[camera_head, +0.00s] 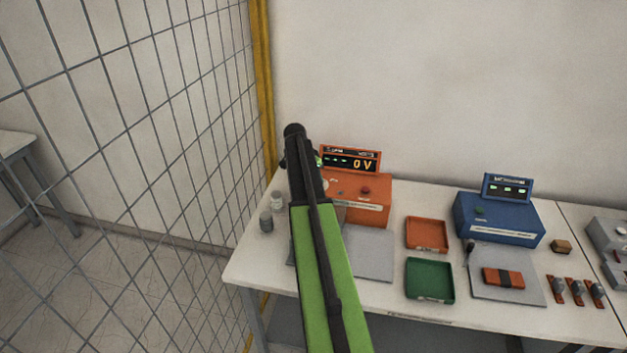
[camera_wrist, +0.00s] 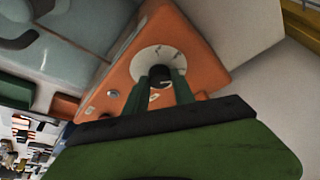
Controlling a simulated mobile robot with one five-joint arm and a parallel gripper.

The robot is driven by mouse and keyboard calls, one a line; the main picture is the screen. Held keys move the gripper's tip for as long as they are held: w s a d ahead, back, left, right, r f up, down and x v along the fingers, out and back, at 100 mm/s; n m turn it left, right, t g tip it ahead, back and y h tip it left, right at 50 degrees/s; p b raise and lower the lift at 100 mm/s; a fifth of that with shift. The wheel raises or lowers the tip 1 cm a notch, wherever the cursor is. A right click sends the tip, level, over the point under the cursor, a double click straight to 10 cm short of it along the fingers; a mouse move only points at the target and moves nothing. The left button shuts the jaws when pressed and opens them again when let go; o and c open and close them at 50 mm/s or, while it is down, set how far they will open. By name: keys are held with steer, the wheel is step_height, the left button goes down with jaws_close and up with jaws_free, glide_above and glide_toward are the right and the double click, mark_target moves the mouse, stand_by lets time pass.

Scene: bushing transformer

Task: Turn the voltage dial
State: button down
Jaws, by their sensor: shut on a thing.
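The orange box with the voltage display (camera_head: 360,191) stands at the back left of the table. Its screen (camera_head: 351,160) reads 0 V. In the wrist view the voltage dial (camera_wrist: 160,76) is a black knob on a round white scale plate (camera_wrist: 173,58) on the box's orange face. My gripper (camera_wrist: 160,84) has its two green fingers on either side of the black knob and is shut on it. In the head view my green and black arm reaches up to the box's left side and hides the dial and most of the gripper.
An orange tray (camera_head: 428,235), a green tray (camera_head: 430,281) and a blue box (camera_head: 498,219) stand further right. Two small cylinders stand at the table's left edge. A wire mesh fence (camera_head: 130,110) is on the left.

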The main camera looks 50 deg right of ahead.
steer(key=m+g, duration=0.1)
steer(key=m, duration=0.3)
steer(key=m+g, duration=0.1)
steer(key=m, duration=0.1)
steer(key=shift+d+m+g+y, duration=0.3)
steer(key=shift+d+y, duration=0.05)
steer(key=shift+y, duration=0.05)
steer(key=m+y, duration=0.1)
steer(key=m, duration=0.2)
steer(key=m+g+y, duration=0.1)
steer(key=m, duration=0.2)
steer(key=shift+f, duration=0.1)
steer(key=c, duration=1.1)
jaws_free()
steer(key=shift+o, duration=0.2)
steer(key=shift+w, duration=0.1)
